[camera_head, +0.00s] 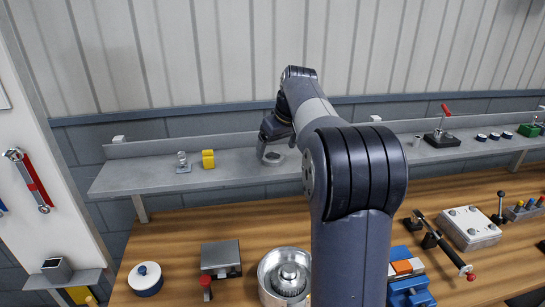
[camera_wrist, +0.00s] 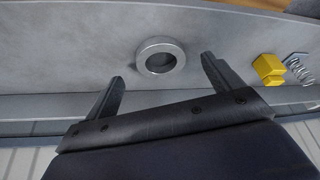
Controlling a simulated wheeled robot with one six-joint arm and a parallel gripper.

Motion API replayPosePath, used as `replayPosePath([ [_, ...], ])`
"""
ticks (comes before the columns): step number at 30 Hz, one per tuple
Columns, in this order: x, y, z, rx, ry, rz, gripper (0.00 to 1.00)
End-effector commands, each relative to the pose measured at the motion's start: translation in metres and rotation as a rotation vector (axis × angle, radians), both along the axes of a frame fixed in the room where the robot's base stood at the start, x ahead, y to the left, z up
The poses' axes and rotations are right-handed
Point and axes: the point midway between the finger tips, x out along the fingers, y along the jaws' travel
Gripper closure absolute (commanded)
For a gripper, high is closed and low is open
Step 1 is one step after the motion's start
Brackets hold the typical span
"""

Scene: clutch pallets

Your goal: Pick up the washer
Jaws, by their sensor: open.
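The washer (camera_wrist: 160,42) is a thick grey metal ring lying flat on the grey wall shelf (camera_head: 235,174). In the wrist view it lies ahead of my gripper (camera_wrist: 162,70), roughly centred between the two spread fingertips. The fingers look apart from it, and nothing is between them. In the head view my gripper (camera_head: 269,143) hangs low over the shelf, and my arm covers part of the area around it.
A yellow block (camera_head: 208,159) and a small spring piece (camera_head: 182,162) stand left of my gripper on the shelf. They also show in the wrist view, as the yellow block (camera_wrist: 268,69) and the spring (camera_wrist: 299,69). The wooden bench below is crowded.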

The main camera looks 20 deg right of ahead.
Motion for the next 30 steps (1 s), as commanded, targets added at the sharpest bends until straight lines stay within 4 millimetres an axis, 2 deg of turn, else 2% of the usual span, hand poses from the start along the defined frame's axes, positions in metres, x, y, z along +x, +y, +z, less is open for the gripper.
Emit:
replayPosePath([
  [6,0.011,0.003,-0.025,0.001,0.003,-0.001,0.13],
  [14,0.013,0.003,-0.028,0.0,0.001,-0.001,0.13],
  [30,0.012,0.003,-0.027,0.0,0.001,-0.001,0.57],
])
